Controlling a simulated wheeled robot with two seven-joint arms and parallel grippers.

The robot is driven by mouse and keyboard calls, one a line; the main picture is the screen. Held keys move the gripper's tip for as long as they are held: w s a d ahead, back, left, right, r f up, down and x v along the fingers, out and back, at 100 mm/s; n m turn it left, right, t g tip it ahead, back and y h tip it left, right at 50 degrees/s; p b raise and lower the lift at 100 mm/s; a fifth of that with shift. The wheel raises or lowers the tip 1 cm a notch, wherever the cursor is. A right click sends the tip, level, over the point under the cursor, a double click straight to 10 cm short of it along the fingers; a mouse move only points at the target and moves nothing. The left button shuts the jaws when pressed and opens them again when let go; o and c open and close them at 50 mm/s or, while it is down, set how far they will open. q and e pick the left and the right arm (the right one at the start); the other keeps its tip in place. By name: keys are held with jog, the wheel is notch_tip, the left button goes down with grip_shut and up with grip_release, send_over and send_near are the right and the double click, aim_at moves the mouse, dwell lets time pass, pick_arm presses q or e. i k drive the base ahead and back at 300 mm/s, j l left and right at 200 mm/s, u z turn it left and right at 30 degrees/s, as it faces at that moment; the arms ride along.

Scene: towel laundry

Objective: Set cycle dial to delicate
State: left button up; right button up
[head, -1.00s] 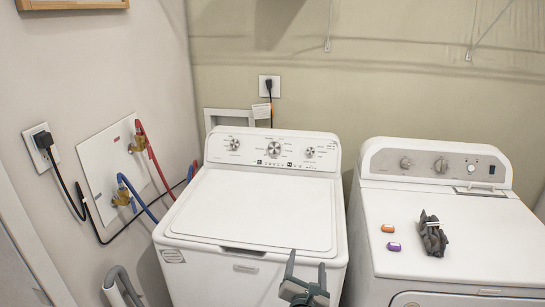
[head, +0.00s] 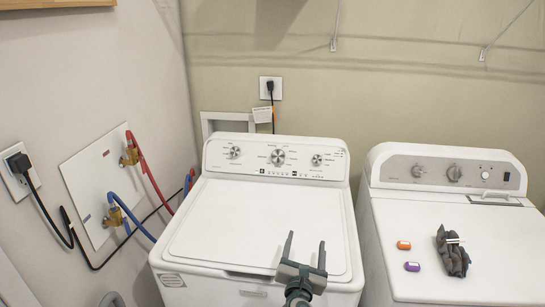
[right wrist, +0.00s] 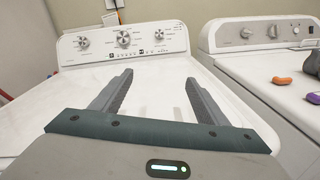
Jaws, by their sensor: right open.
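The white washer (head: 265,225) stands ahead with its lid shut. Its control panel (head: 300,170) at the back carries a large middle knob (head: 277,157), a left knob (head: 234,152) and a right knob (head: 316,160). The panel's print is too small to tell which knob is the cycle dial. The three knobs also show in the right wrist view, the middle one (right wrist: 123,39) largest. My right gripper (head: 304,250) is open and empty over the front of the lid, well short of the panel. My left gripper is out of view.
Red (head: 150,170) and blue hoses (head: 133,215) run at the left wall. The washer lid is clear.

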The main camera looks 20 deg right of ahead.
aim_at(278, 156)
jog(key=i, duration=1.05)
